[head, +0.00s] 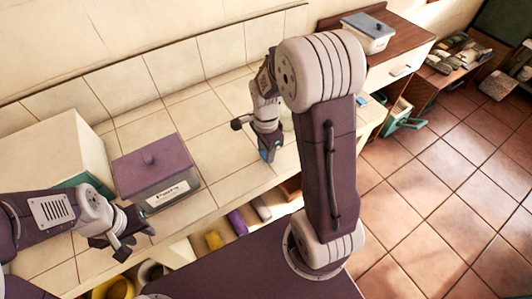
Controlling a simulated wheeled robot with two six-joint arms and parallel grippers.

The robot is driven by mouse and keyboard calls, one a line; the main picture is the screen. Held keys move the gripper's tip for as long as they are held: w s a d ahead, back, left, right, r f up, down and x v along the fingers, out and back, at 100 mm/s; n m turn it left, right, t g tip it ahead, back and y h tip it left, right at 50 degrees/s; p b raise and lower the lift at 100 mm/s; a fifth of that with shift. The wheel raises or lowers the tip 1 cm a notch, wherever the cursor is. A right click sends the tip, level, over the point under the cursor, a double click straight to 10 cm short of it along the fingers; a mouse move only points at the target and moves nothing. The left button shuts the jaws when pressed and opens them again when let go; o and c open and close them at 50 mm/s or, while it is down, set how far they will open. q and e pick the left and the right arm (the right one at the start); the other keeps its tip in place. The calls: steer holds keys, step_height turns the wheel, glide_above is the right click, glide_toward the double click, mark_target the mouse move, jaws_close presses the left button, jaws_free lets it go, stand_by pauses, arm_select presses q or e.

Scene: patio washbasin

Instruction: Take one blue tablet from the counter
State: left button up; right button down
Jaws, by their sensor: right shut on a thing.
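My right gripper (268,157) is over the tiled counter (215,115), pointing down near its front edge. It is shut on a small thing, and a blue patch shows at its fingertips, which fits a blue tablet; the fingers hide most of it. Another small blue thing (362,101) lies on the counter further right, partly behind my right arm; it is too small to make out clearly. My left gripper (133,244) is at the lower left, in front of the counter. Its fingers are apart and nothing shows between them.
A labelled grey box with a purple lid (152,165) stands on the counter, next to a big white block (55,150). Below are a yellow thing (214,240) and a purple thing (237,222). A lidded container (368,32) stands on a brown cabinet. Tiled floor at right is open.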

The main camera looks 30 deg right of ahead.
arm_select(q)
steer(key=shift+r, duration=0.3)
arm_select(e)
steer(key=r, duration=0.3)
steer(key=d+r, duration=0.1)
steer(key=shift+s+r, duration=0.2)
steer(key=shift+s, duration=0.15)
arm_select(q)
steer(key=shift+r+p, duration=0.35)
steer(key=shift+p, duration=0.2)
arm_select(e)
steer(key=s+d+r, duration=0.6)
steer(key=s+d, duration=0.1)
steer(key=shift+d, duration=0.4)
